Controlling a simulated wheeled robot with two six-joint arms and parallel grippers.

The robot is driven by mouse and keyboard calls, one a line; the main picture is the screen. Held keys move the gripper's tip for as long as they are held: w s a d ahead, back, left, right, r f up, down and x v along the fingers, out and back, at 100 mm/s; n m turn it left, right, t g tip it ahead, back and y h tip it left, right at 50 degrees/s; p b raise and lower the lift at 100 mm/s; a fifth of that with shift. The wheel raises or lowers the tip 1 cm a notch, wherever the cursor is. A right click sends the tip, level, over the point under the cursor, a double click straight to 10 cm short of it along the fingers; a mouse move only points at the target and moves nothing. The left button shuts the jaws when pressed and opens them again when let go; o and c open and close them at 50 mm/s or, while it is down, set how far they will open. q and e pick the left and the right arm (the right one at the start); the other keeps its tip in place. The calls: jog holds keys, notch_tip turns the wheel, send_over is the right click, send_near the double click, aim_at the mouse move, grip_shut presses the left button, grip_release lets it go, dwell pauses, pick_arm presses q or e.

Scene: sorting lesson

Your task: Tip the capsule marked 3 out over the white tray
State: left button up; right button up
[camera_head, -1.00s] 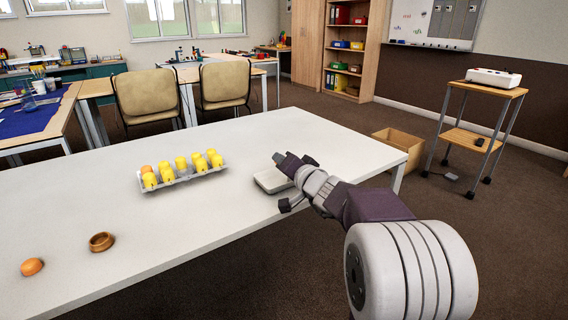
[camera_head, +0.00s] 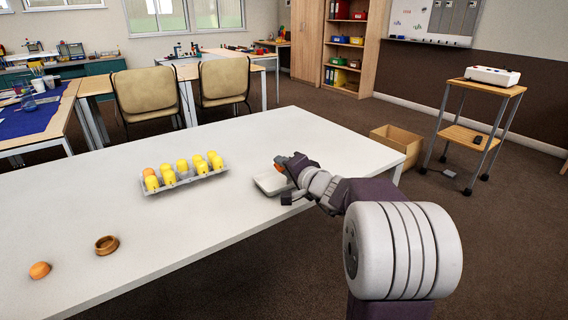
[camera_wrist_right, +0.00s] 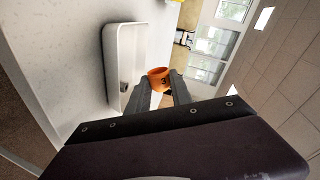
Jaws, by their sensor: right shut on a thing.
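My right gripper (camera_head: 283,165) is shut on the orange capsule marked 3 (camera_head: 278,168), above the white tray (camera_head: 268,187) on the table. I cannot tell what the capsule still holds. My left gripper is not in view.
A grey carton (camera_head: 208,175) of yellow capsules (camera_head: 183,166), with an orange one (camera_head: 149,172), stands left of the tray. A brown ring-like holder (camera_head: 106,245) and a rounded orange piece (camera_head: 39,270) lie at the near left. The table between them is clear.

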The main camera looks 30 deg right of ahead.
jog(key=shift+m, duration=0.3)
jog(key=shift+d+m+y+p, duration=0.15)
jog(key=shift+m+y+p, duration=0.55)
jog(key=shift+m+p, duration=0.3)
jog(key=shift+f+m+y+p, duration=0.15)
jog(key=shift+m+y+p, duration=0.25)
jog(key=shift+m, duration=0.4)
jog(key=shift+f+m, duration=0.15)
jog(key=shift+m, duration=0.25)
